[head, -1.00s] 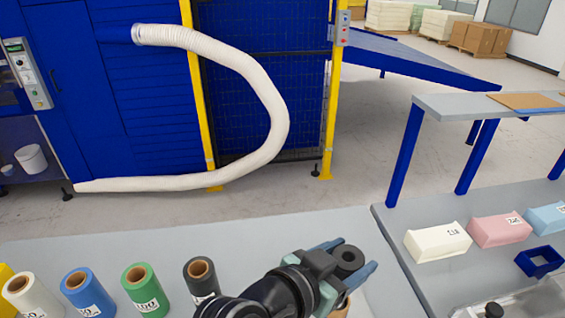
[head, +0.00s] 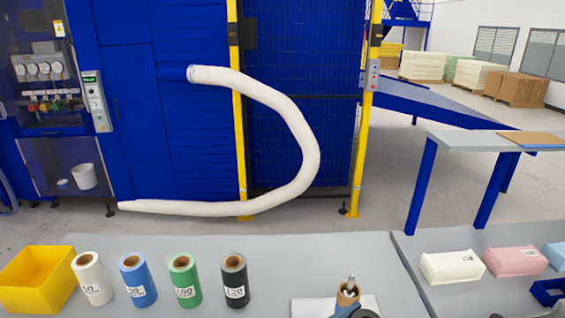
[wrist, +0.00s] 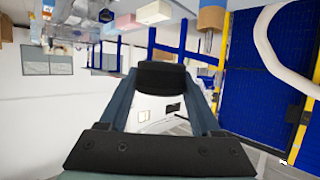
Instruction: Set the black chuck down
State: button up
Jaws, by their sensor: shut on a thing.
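In the wrist view, my gripper (wrist: 162,68) is shut on the black chuck (wrist: 160,78). The chuck is a dark block held between the two grey-blue fingers, with no support visible touching it.
White, blue, green and black rolls (head: 235,282) stand on the grey bench (head: 270,255) beside a yellow bin (head: 35,278). Cream and pink blocks (head: 515,261) lie at right. Bench behind the plate is clear.

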jog(key=s+a+f+n+t+y, duration=0.1)
jog(key=s+a+f+n+y, duration=0.2)
jog(key=f, duration=0.4)
jog(key=s+a+f+n+t+y, duration=0.1)
jog(key=s+a+f+n+y, duration=0.2)
jog(key=a+f, duration=0.2)
jog(key=s+a+f+n+t+y, duration=0.2)
jog(key=a+f, duration=0.3)
jog(key=f, duration=0.4)
jog(key=shift+s+f+n+y+b, duration=0.3)
jog(key=shift+s+n+y+b, duration=0.15)
jog(key=shift+s+y, duration=0.3)
jog(key=shift+f, duration=0.1)
